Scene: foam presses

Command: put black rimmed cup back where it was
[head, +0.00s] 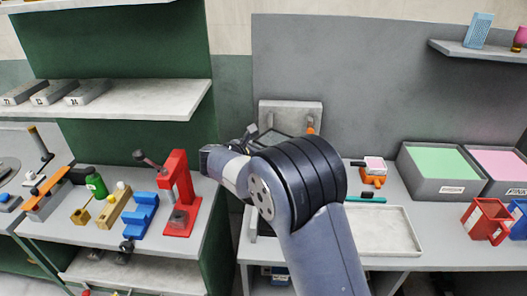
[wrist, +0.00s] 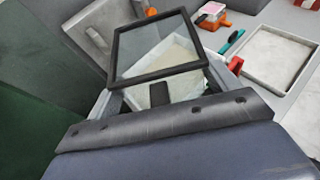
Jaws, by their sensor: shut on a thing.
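The black rimmed cup shows in the wrist view as a square dark frame (wrist: 118,48) around a clear, see-through opening with a pale inside. My gripper (wrist: 163,92) is shut on it just below the rim, with grey fingers at either side. In the head view the dark rim (head: 279,136) shows only partly behind my arm, in front of a grey plate at the wall. My gripper (head: 256,139) is mostly hidden there by my wrist. I cannot tell whether the cup's base touches the bench.
A shallow white tray (head: 385,231) lies right of my arm. A teal-handled brush (head: 366,199), a pink block on an orange holder (head: 374,180), and grey bins with green foam (head: 440,190) and pink foam stand nearby. A red press (head: 181,195) stands on the left bench. The grey plate (head: 291,110) leans behind.

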